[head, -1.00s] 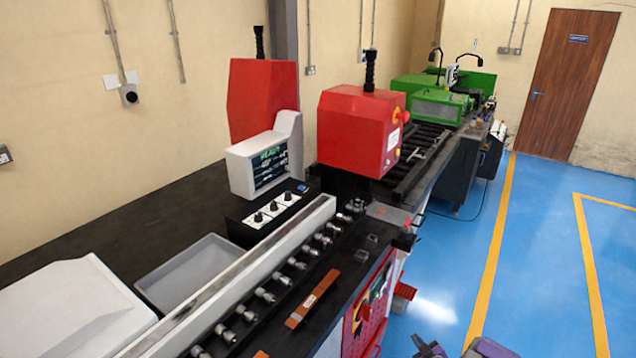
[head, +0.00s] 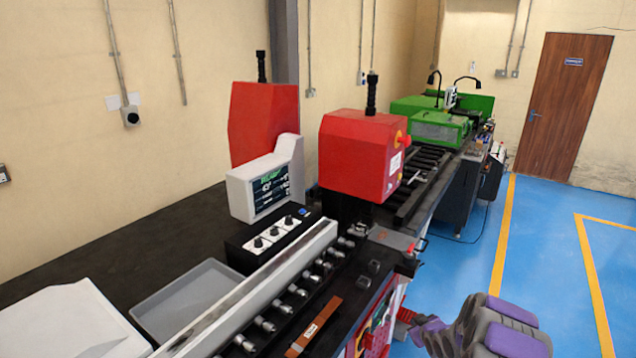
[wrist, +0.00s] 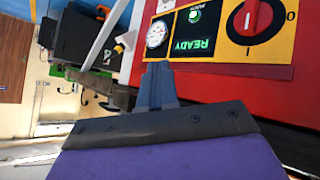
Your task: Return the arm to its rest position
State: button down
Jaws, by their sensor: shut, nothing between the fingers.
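My gripper (wrist: 158,85) shows in the wrist view with its two grey fingers together and nothing between them. In front of it is a red control panel (wrist: 225,62) with a round gauge, a green READY display and a red rotary knob (wrist: 252,18). I cannot tell whether the fingers touch the panel; they look apart from it. In the head view my grey and purple arm (head: 490,330) is at the lower right, beside the front of the machine. My fingertips cannot be made out clearly there.
The busbar bender has a red head (head: 362,155), a white screen (head: 265,180) and a row of rollers. A copper-coloured bar (head: 315,328) lies on its bed. A grey tray (head: 190,300) stands behind. A green machine (head: 440,115) is farther back. The blue floor (head: 540,250) on the right is clear.

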jog(key=s+a+r+m+g+h, duration=0.1)
jog(key=s+a+r+g, duration=0.25)
jog(key=s+r, duration=0.5)
jog(key=s+a+r+m+g, duration=0.1)
jog(key=s+a+r+g, duration=0.1)
jog(key=s+a+r, duration=0.6)
jog(key=s+a+r+m+g, duration=0.1)
jog(key=s+r, duration=0.3)
jog(key=s, duration=0.8)
jog(key=s+a+r+m+g, duration=0.1)
jog(key=s+a+r+g, duration=0.2)
jog(key=s, duration=1)
jog(key=s+a+r+m+g, duration=0.1)
jog(key=s+r, duration=0.4)
jog(key=s, duration=0.7)
jog(key=shift+s+a+r+m+g, duration=0.25)
jog(key=shift+a+g, duration=0.2)
jog(key=shift+g, duration=0.4)
jog(key=shift+w, duration=0.1)
